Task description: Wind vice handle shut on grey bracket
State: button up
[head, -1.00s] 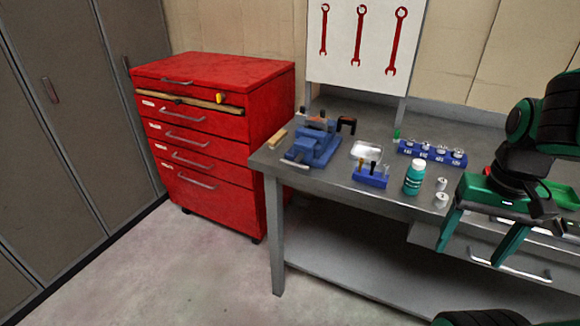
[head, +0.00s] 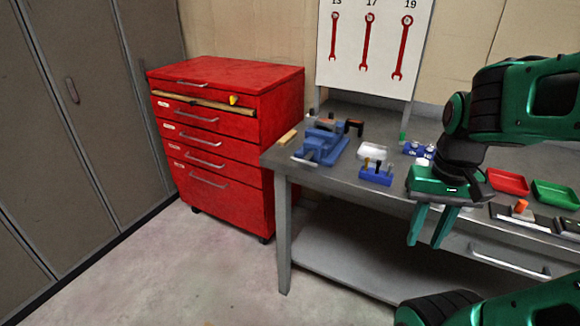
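The blue vice (head: 322,146) stands on the left end of the grey workbench (head: 300,174). A thin pale bar at the vice's front (head: 304,161) looks like its handle. Small dark and orange-brown parts show at the jaws; I cannot make out a grey bracket or whether the jaws touch one. My gripper (head: 425,244) is open and empty, pointing down in front of the bench edge, to the right of the vice and apart from it.
A blue holder with small tools (head: 376,177) and a white tray (head: 373,151) lie between vice and arm. Red (head: 508,181) and green (head: 556,193) trays are at right. A red tool cabinet (head: 222,150) stands left. Floor before the bench is clear.

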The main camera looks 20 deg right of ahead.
aim_at(306, 161)
jog(key=k, duration=1.85)
jog(key=z, duration=0.65)
jog(key=i, duration=1.65)
jog(key=u, duration=0.3)
